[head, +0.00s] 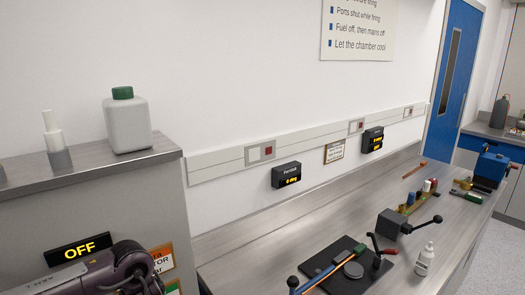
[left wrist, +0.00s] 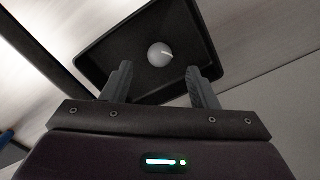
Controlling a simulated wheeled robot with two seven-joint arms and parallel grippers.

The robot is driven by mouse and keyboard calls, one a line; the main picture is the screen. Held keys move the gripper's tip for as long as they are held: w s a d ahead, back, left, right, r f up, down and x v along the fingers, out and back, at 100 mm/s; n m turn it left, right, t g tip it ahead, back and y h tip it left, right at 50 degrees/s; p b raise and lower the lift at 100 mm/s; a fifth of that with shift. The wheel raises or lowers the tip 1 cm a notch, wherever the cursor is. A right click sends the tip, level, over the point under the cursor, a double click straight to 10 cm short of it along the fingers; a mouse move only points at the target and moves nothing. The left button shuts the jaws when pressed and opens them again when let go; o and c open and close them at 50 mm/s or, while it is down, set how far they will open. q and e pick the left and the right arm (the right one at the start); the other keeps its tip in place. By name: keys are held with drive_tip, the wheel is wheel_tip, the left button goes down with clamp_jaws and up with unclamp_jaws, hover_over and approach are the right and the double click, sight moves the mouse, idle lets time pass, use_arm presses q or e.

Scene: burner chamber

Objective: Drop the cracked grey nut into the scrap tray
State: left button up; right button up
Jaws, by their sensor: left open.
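A round grey nut (left wrist: 160,54) with a pale line on its face shows in the left wrist view, against the floor of a black, raised-rim tray (left wrist: 103,46). It appears to lie inside the tray; its exact height is hard to tell. My left gripper (left wrist: 158,72) is open above the tray's near side. Its two fingers are apart, with the nut beyond the gap and not gripped. In the head view only part of my left arm shows at the bottom left; the tray and nut are not visible there. My right gripper is not in view.
A grey cabinet with a white green-capped bottle (head: 127,120) and an "OFF" display (head: 80,248) stands at left. The long bench (head: 265,245) holds a black plate (head: 350,272), a dark block with a lever (head: 395,224) and a small white bottle (head: 425,258).

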use_arm(q)
wheel_tip(320, 180, up, 8)
drive_tip(key=p, duration=0.2)
idle(0.3)
drive_tip(key=shift+f, duration=0.2)
